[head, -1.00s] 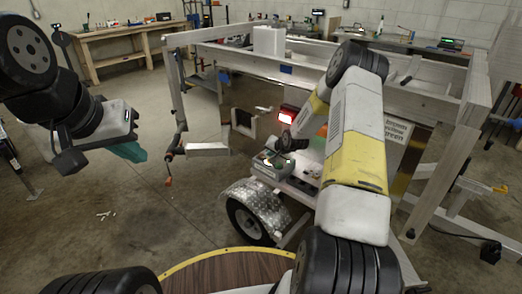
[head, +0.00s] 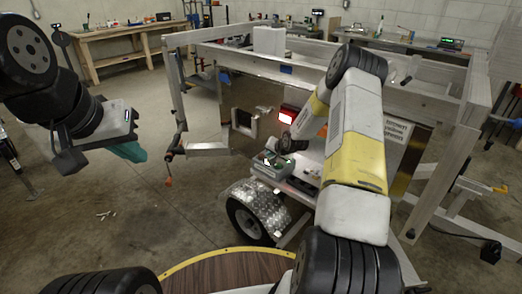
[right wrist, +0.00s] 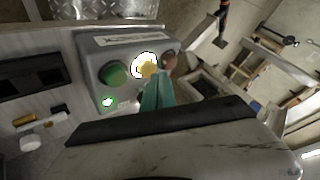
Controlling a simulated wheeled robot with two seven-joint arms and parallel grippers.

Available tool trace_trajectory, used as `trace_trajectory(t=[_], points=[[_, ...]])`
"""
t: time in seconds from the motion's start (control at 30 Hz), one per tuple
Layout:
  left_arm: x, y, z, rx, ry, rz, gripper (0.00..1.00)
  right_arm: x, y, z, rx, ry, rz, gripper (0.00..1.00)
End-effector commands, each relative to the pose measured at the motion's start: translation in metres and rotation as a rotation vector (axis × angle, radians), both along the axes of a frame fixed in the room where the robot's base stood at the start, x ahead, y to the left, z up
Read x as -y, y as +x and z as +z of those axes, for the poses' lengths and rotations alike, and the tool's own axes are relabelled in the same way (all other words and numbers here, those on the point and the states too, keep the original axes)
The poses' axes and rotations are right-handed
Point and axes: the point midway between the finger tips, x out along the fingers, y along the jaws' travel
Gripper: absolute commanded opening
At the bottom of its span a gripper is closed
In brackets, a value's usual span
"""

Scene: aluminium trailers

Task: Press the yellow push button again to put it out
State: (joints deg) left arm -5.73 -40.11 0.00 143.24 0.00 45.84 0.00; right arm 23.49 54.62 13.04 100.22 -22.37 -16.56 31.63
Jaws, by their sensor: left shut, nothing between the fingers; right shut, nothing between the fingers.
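The grey control box (right wrist: 85,55) sits on the trailer's side ledge; it also shows in the head view (head: 270,170). In the right wrist view, the yellow push button (right wrist: 147,68) has a bright, glowing white rim, so it looks lit. A green button (right wrist: 113,73) is to its left, and a small green light (right wrist: 107,102) glows below that. My right gripper (right wrist: 158,88) is shut and empty, its teal fingertips at the yellow button's lower edge; I cannot tell whether they touch it. My left gripper (head: 129,151) is shut and empty, away over the floor at left.
The trailer's aluminium frame (head: 215,60) rises behind the box, with a lit red tail lamp (head: 286,116) close to my right gripper. The wheel and fender (head: 255,205) are below the box. Small loose parts (right wrist: 40,120) lie beside the box.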

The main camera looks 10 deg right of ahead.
Motion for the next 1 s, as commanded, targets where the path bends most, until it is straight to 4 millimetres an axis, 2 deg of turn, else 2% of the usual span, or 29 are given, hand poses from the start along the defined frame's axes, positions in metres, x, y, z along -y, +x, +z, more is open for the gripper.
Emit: trace_trajectory(t=[1.0], points=[[0.0, 0.0, 0.0, 0.0, 0.0, 0.0, 0.0, -0.0001, -0.0002, -0.0089, -0.001, 0.001, 0.0, 0.0]])
